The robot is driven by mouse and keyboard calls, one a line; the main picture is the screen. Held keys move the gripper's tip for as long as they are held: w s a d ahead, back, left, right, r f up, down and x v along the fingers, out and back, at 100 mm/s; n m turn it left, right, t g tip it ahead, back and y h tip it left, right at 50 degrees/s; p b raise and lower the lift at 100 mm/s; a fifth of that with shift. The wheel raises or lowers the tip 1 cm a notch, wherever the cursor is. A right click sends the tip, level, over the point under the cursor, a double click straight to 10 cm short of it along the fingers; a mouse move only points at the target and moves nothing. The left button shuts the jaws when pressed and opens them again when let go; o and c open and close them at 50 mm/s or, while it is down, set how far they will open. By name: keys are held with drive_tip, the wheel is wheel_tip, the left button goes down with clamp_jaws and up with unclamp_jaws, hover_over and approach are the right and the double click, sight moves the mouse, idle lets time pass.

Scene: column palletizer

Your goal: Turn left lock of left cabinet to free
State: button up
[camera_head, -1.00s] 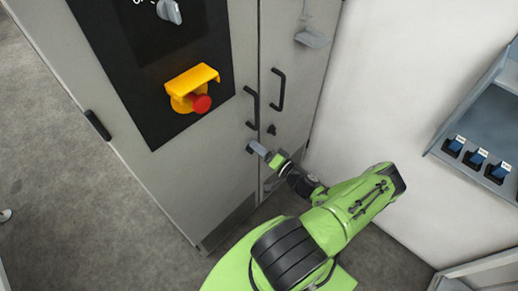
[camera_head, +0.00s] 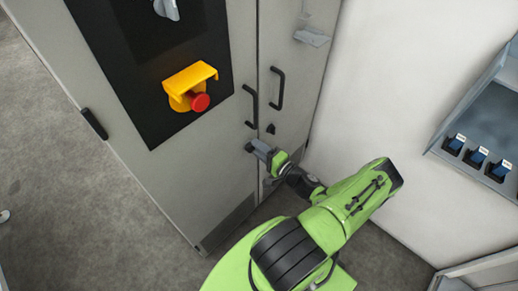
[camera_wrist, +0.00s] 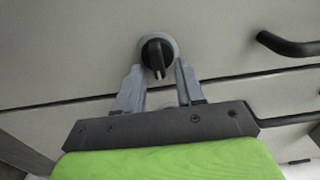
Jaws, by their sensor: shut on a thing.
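The left cabinet (camera_head: 180,165) is grey with a black control panel. Its left lock (camera_wrist: 158,52) is a black knob on a light round collar, in the upper middle of the wrist view. My gripper (camera_head: 254,147) reaches the door just below the left black handle (camera_head: 251,106) and hides the lock in the head view. In the wrist view my gripper (camera_wrist: 159,66) has its two grey fingers on either side of the knob, shut on it. The knob's narrow end points down between the fingers.
A second black handle (camera_head: 278,88) and another dark lock (camera_head: 270,129) are on the adjoining door at right. A red emergency button (camera_head: 200,102) under a yellow guard sits above left. A white wall and blue-grey shelf (camera_head: 490,130) are at right.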

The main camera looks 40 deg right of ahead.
drive_tip(key=o, duration=1)
drive_tip(key=shift+o, duration=0.2)
drive_tip(key=s+p, duration=0.1)
drive_tip(key=s, duration=1.4)
drive_tip(key=shift+s+d, duration=0.25)
drive_tip(key=shift+s, duration=0.15)
